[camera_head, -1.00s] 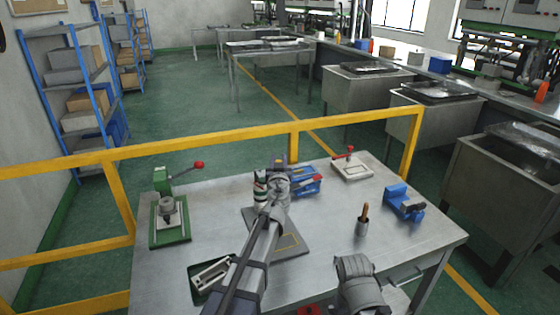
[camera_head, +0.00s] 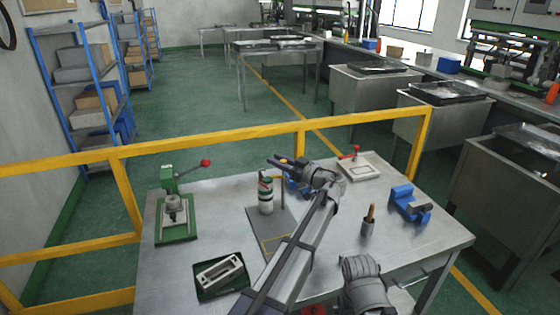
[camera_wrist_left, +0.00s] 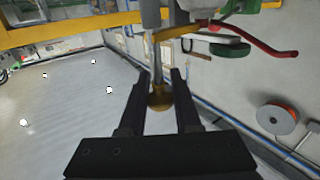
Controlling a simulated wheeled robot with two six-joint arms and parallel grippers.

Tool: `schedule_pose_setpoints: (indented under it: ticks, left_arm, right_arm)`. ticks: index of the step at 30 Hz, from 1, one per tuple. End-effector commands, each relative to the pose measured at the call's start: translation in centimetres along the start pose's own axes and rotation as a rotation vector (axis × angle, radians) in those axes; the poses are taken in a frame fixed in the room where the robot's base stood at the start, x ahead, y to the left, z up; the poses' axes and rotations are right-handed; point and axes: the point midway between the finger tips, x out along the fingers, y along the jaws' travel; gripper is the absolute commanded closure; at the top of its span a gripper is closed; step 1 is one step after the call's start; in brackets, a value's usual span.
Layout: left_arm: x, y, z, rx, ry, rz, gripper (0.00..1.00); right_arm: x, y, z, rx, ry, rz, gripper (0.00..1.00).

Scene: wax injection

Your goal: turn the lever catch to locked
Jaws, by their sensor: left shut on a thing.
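My left gripper (camera_head: 277,161) is over the back middle of the table, at the end of the arm, pointing left. In the left wrist view its two dark fingers (camera_wrist_left: 158,98) are closed about a slim upright piece with a round brass-coloured end (camera_wrist_left: 160,97). I cannot tell what this piece belongs to. A red-handled lever (camera_head: 356,151) stands on a pale plate (camera_head: 372,172) at the back right, apart from my gripper. A green press (camera_head: 170,178) with a red-knobbed lever (camera_head: 206,163) stands at the left. No lever catch can be named for certain. My right gripper is out of view.
A blue holder (camera_head: 297,187) is partly behind my arm. A yellow rail (camera_head: 228,137) runs behind.

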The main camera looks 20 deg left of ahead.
Motion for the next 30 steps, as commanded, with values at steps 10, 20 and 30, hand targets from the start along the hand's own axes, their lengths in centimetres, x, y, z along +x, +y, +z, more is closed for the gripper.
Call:
schedule_pose_setpoints:
  ticks: [10, 20, 30]
  left_arm:
    - [0.1, -0.7, 0.0, 0.000, -0.001, -0.193, 1.00]
    - [0.0, -1.1, 0.0, 0.000, -0.001, -0.255, 1.00]
    - [-0.1, -1.1, 0.1, 0.000, -0.002, -0.257, 1.00]
  right_arm:
    - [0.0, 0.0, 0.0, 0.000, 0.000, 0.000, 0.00]
    - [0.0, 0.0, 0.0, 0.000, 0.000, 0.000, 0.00]
    - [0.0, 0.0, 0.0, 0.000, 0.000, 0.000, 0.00]
